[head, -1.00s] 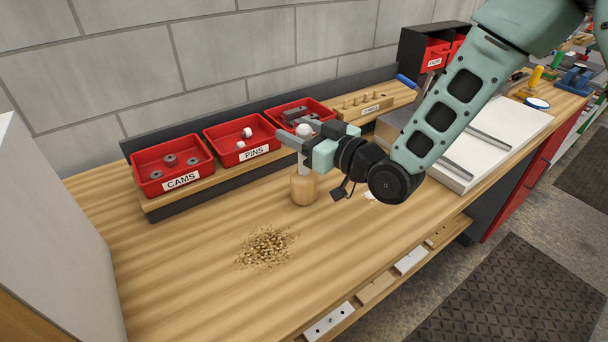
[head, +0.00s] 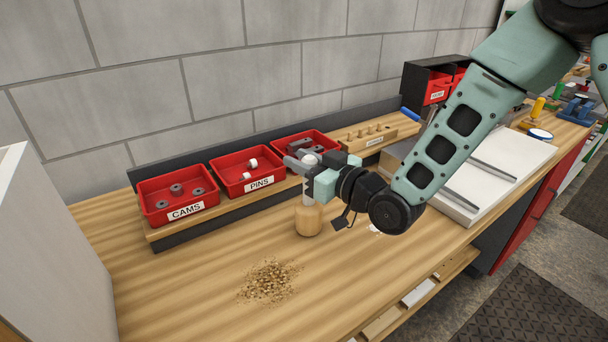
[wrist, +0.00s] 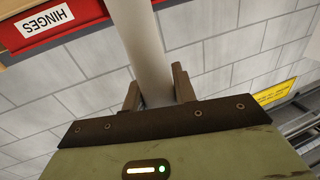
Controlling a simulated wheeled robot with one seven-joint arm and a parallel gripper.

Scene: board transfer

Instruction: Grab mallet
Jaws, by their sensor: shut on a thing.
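The mallet stands upright on the bench in the head view, with its light wooden head (head: 308,221) at the bottom and its pale handle rising from it to a rounded white top. My gripper (head: 308,170) reaches in from the right and is shut on the upper handle. In the wrist view, the pale handle (wrist: 142,45) passes between the two brown fingers of my gripper (wrist: 158,88). The fingers and palm hide part of the handle. Whether the mallet head is clear of the bench cannot be told; it looks to be resting on it.
Red bins of cams (head: 155,212), pins (head: 232,184) and hinges stand on a ledge behind. A wooden peg block (head: 385,137) is further right. A pile of shavings (head: 269,281) lies in front of the mallet. A white board (head: 508,160) lies to the right.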

